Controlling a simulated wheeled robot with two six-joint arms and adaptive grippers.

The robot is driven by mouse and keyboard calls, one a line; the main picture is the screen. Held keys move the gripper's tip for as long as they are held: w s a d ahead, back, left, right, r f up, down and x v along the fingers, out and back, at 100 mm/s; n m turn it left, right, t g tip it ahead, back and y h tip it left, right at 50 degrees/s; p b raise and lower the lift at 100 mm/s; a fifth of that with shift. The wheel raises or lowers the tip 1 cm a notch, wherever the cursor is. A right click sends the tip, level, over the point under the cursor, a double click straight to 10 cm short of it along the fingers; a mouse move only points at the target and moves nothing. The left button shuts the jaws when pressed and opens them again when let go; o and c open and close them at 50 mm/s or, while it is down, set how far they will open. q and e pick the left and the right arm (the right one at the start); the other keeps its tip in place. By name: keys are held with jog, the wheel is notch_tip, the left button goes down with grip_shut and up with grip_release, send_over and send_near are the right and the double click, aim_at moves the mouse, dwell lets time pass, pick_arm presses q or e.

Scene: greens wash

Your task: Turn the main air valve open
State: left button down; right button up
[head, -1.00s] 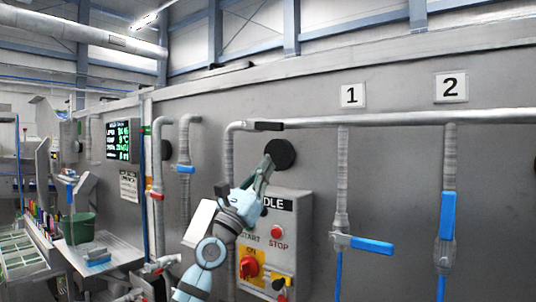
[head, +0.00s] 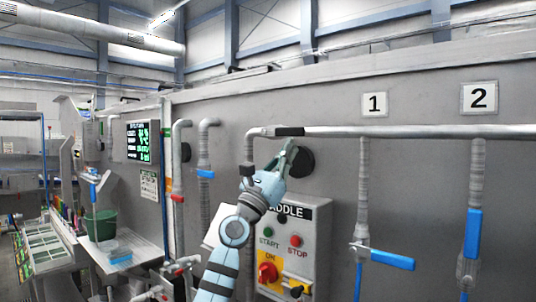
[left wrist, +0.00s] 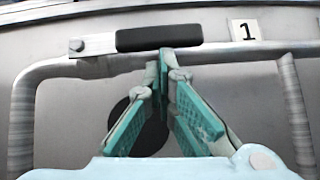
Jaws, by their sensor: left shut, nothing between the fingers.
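A black-grip lever (head: 290,131), the likely main air valve though I see no label naming it, lies along the horizontal pipe at its left end. In the left wrist view the black grip (left wrist: 160,37) and its metal arm lie level, in line with the pipe. My left gripper (head: 291,146) is shut and empty, just below the grip. In the left wrist view its closed fingertips (left wrist: 165,58) overlap the pipe under the grip's right half. I cannot tell whether they touch. My right gripper is not in view.
A control box (head: 322,225) with start and stop buttons is below my left gripper. A round black disc (head: 302,162) is on the wall behind it. Blue valve levers hang under sign 1 (head: 375,104) and sign 2 (head: 479,98). A green bucket (head: 100,224) stands at left.

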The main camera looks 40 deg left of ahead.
pick_arm(q)
jog(key=shift+s+r, duration=0.15)
jog(key=shift+r, duration=0.2)
